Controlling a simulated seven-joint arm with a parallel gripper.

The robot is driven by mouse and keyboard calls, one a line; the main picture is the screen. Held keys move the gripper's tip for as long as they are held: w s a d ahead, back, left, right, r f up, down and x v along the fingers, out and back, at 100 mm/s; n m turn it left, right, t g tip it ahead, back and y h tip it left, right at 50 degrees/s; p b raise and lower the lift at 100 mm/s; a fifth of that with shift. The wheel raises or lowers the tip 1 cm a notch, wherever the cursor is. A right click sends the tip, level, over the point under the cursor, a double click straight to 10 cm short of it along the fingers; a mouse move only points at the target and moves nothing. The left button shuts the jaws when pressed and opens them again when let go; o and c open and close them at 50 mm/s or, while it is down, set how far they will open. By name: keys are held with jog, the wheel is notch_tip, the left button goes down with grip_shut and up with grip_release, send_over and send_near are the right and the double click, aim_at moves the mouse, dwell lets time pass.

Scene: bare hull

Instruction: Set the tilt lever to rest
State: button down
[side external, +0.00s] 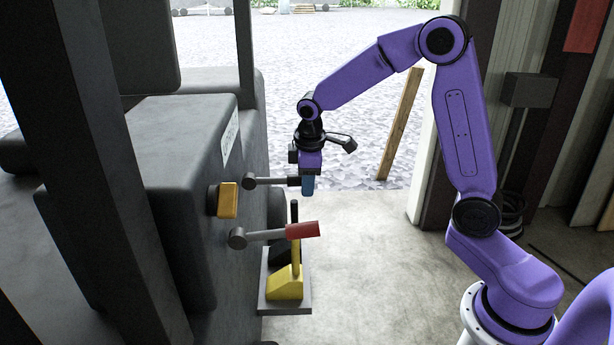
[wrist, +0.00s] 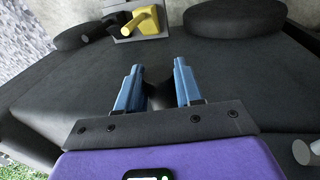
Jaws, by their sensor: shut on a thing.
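Two levers with grey shafts stick out from the dark machine side in the side view. The upper lever (side external: 268,182) has a dark handle, and the lower lever (side external: 264,236) has a red handle (side external: 302,230). I cannot read which one is the tilt lever. My gripper (side external: 308,187) points down at the end of the upper lever and is shut on its dark handle, which lies roughly level. In the wrist view my gripper's blue fingers (wrist: 158,75) stand on both sides of a dark handle (wrist: 160,95); its far part is hidden.
Below stands a yellow lever base (side external: 285,284) with an upright stick, and a black one behind it; the yellow one also shows in the wrist view (wrist: 147,18). An orange block (side external: 228,200) sits on the machine side. A plank (side external: 401,122) leans at the doorway. Floor right of the levers is clear.

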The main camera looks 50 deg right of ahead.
jog(key=c, duration=0.8)
grip_release()
jog(key=shift+c, duration=0.2)
jog(key=shift+r, duration=0.15)
notch_tip(320, 180, up, 17)
jog(key=s+a, duration=0.2)
jog(key=shift+s, duration=0.4)
jog(key=s+a+f+n, duration=0.1)
jog(key=s+f, duration=0.4)
jog(key=s, duration=0.4)
jog(key=s+a+f+n+g+y, duration=0.1)
jog(key=s+f, duration=0.4)
jog(key=s, duration=0.5)
jog(key=s+a+f+n, duration=0.1)
jog(key=s+f, duration=0.4)
jog(key=s, duration=0.5)
jog(key=shift+a+n+g+y, duration=0.3)
jog(key=shift+a, duration=0.45)
